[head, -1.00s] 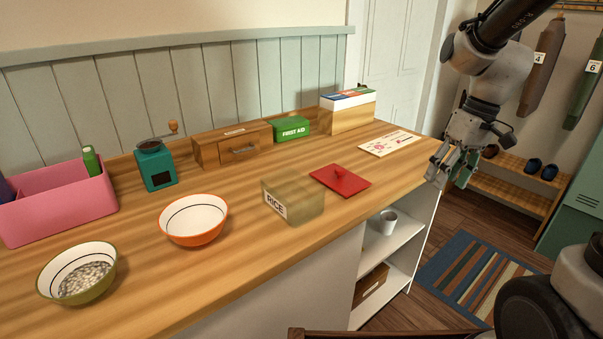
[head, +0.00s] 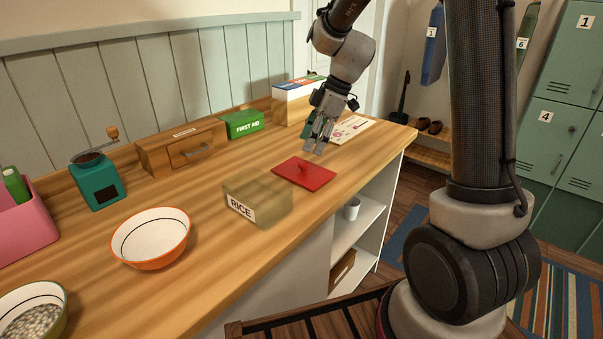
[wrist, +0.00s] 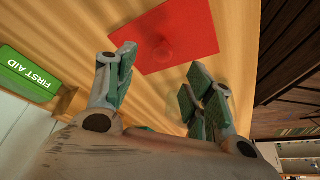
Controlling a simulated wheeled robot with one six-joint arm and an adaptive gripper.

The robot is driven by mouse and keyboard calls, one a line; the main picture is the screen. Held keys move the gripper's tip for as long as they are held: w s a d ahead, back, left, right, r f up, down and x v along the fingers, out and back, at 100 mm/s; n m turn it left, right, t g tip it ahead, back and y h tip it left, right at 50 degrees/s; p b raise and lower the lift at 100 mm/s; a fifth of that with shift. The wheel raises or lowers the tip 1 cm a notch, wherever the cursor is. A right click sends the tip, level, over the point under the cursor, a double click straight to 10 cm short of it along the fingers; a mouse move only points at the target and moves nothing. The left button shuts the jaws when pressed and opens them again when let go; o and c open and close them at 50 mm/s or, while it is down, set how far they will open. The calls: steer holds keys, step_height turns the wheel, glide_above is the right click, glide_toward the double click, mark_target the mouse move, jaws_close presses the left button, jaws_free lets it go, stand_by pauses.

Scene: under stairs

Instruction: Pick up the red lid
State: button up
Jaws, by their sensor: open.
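The red lid (head: 311,174) is a flat square with a small knob, lying on the wooden counter beside the rice box (head: 258,200). It also shows in the wrist view (wrist: 183,32), beyond my fingertips, with its knob (wrist: 163,52) roughly between the fingers' lines. My gripper (head: 318,148) is open and empty, pointing down just behind the lid and above the counter. In the wrist view my gripper (wrist: 158,80) has its green-padded fingers spread wide apart. Nothing is between them.
Behind stand a green first aid box (head: 243,124), a wooden drawer box (head: 183,147) and a box of files (head: 297,88). A printed card (head: 350,129) lies right of my gripper. An orange bowl (head: 151,238) stands to the left. The counter's front edge is close to the lid.

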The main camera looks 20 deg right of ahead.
mark_target(303, 162)
steer(key=x, duration=0.6)
steer(key=shift+f, duration=0.25)
steer(key=c, duration=1)
